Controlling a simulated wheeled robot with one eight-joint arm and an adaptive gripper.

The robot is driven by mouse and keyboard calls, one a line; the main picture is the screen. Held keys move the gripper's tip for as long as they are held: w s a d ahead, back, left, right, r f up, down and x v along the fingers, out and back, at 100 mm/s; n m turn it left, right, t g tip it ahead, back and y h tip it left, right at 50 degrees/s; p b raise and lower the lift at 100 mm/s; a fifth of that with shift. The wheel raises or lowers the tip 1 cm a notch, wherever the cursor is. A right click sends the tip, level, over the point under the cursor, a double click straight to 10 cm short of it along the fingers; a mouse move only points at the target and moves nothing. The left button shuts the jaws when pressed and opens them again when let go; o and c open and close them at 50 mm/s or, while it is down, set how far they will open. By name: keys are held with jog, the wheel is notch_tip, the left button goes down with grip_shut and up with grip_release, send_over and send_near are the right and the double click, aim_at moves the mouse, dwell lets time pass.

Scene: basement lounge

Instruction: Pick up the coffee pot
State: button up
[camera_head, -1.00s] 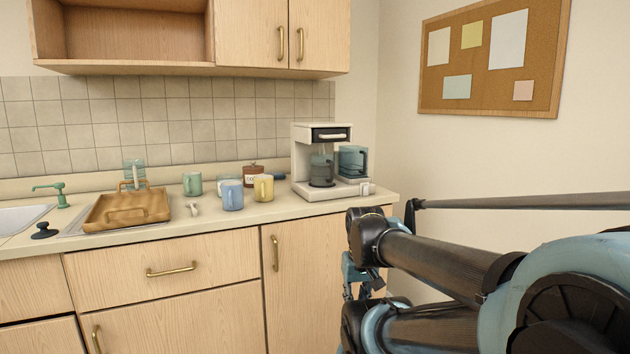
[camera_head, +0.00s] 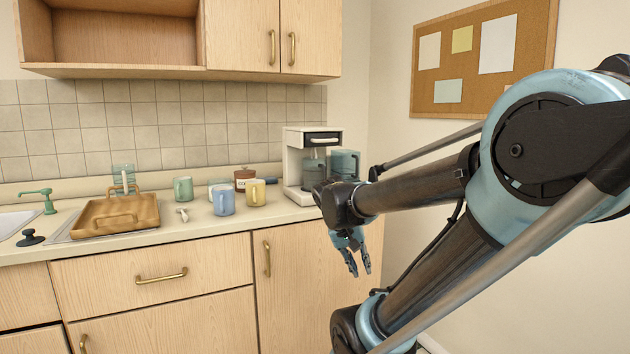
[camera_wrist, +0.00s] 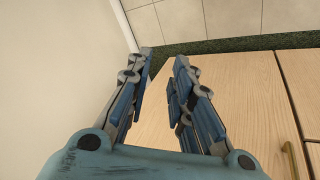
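The coffee pot (camera_head: 313,172) is a dark, see-through pot standing inside the white coffee maker (camera_head: 293,160) at the right end of the counter. A teal see-through container (camera_head: 344,163) stands at the coffee maker's right side. My gripper (camera_head: 359,269) hangs fingers-down in front of the counter, below its top, to the right of and lower than the pot. My wrist partly covers the coffee maker's base. In the wrist view, my gripper (camera_wrist: 160,58) is open with nothing between its fingers; the pot is not in that view.
Blue (camera_head: 223,200), yellow (camera_head: 255,192) and green (camera_head: 183,189) mugs and a brown-lidded jar (camera_head: 241,180) stand left of the coffee maker. A wooden tray (camera_head: 117,213) lies by the sink. Upper cabinets (camera_head: 270,38) hang above. A wall stands to the right.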

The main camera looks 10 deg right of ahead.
jog(key=w+r+m+t+h, duration=0.15)
jog(key=w+r+h, duration=0.35)
jog(key=w, duration=0.5)
jog(key=m+t+h, duration=0.5)
jog(key=m+h, duration=0.1)
jog(key=m, duration=0.2)
send_near(324, 178)
jog(key=x, duration=1)
jog(key=shift+w+d+f, duration=0.15)
jog(key=shift+w+f, duration=0.05)
jog(key=shift+w, duration=0.25)
jog(key=shift+c, duration=0.6)
grip_shut()
